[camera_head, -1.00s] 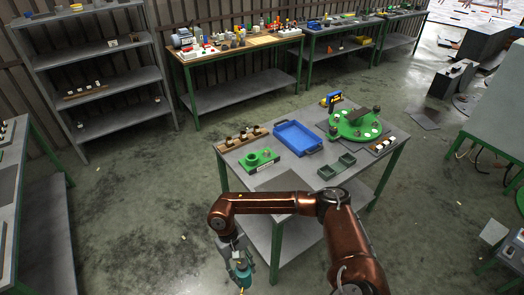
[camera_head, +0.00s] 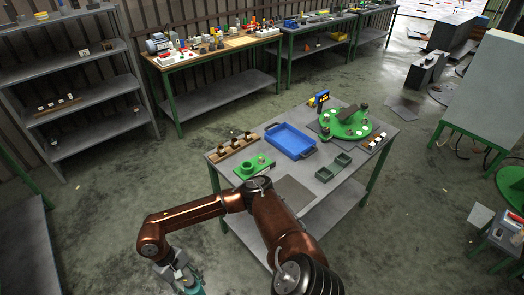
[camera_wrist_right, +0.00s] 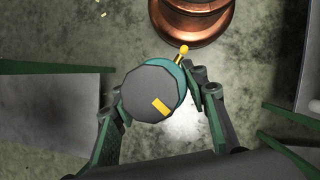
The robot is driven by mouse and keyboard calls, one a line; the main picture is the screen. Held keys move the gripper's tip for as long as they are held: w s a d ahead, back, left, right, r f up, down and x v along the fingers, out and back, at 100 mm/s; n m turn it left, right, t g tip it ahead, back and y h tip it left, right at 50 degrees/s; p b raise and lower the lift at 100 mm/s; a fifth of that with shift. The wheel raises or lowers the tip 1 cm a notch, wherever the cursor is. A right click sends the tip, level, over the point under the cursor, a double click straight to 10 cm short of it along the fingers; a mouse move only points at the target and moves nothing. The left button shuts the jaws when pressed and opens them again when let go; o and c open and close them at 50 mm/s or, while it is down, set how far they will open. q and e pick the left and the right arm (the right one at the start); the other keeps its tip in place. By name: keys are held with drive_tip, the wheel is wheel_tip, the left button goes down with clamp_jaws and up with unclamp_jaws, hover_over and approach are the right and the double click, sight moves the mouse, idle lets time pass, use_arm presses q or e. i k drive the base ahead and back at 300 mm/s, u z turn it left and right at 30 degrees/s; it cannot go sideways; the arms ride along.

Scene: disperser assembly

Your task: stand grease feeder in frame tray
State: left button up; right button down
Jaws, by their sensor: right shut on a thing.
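The grease feeder (camera_wrist_right: 150,98) shows end-on in the right wrist view, with a dark grey round end, a teal body and yellow details. The fingers of my right gripper (camera_wrist_right: 160,110) are closed on its two sides. In the head view my right gripper (camera_head: 188,280) is low at the bottom edge, away from the table, with part of the teal feeder (camera_head: 194,291) below it. A blue tray (camera_head: 290,141) lies on the work table and looks empty. The frame tray's identity is unclear. My left gripper is not visible.
The work table (camera_head: 291,191) also holds a green fixture (camera_head: 253,167), a wooden rack of parts (camera_head: 232,147), a green round plate (camera_head: 345,123) and a yellow-blue tool (camera_head: 319,99). Shelves and benches line the wall. Floor around the table is open.

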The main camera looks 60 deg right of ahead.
sight(286, 140)
drive_tip(key=z, duration=0.1)
drive_tip(key=i, duration=1.4)
drive_tip(key=z, duration=1.2)
drive_tip(key=i, duration=0.8)
drive_tip(key=z, duration=0.85)
